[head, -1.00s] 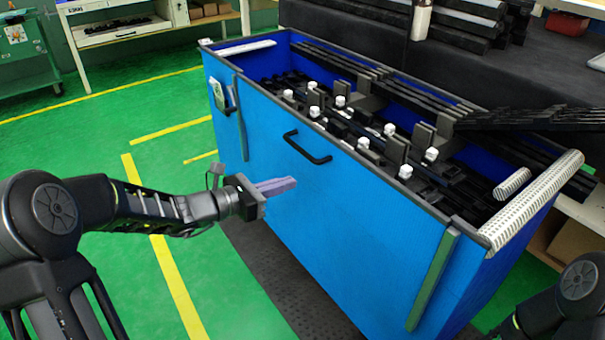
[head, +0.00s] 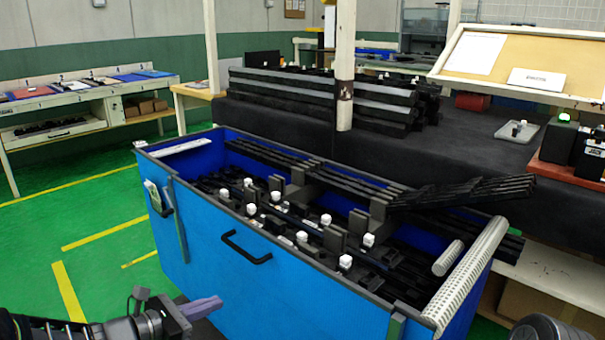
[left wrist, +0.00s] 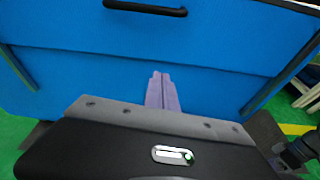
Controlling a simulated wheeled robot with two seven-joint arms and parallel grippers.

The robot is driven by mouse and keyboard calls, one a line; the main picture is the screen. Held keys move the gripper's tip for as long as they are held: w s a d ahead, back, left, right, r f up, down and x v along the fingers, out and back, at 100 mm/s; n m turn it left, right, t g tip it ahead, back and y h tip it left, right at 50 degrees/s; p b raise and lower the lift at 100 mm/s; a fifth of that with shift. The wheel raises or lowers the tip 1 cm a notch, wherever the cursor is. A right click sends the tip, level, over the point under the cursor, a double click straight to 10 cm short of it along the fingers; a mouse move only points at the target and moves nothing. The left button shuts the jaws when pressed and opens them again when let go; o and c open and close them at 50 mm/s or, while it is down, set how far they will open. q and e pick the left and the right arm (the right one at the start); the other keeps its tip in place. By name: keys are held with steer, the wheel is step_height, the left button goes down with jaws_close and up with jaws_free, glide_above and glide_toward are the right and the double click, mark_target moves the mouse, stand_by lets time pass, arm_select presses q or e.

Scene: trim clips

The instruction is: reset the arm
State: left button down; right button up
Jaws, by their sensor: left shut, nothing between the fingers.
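My left gripper (head: 205,306) is at the bottom left of the head view, in front of the blue bin (head: 215,290). Its purple-grey fingers are shut together with nothing between them. In the left wrist view the closed fingers (left wrist: 162,90) point at the blue bin wall (left wrist: 70,75), below the black handle (left wrist: 146,8). A small gap to the wall cannot be judged. My right gripper is out of view; only a dark piece of my right arm shows at the bottom right of the head view.
The bin holds black trim strips (head: 300,178) and several white-capped clips (head: 345,262). A dark table (head: 400,160) with stacked black parts (head: 330,95) stands behind it. A workbench (head: 75,95) is at the back left. Green floor (head: 100,225) is open on the left.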

arm_select(q)
steer(key=s+d+f+m+g+y, duration=0.1)
steer(key=s+f+m+g+y, duration=0.4)
steer(key=f, duration=0.8)
steer(key=s+f+m+g+y, duration=0.1)
steer(key=s+f+m+g, duration=0.2)
steer(key=s+f+m, duration=0.7)
steer(key=s+d+f+m+g, duration=0.3)
steer(key=s+d+f+m, duration=0.8)
steer(key=s+d, duration=0.35)
step_height(320, 180, up, 25)
steer(key=d+p, duration=0.1)
steer(key=p, duration=2.4)
steer(key=shift+d+n+h+p, duration=0.3)
steer(key=shift+n+h+p, duration=0.05)
steer(key=shift+n+h, duration=0.05)
steer(key=shift+w, duration=0.1)
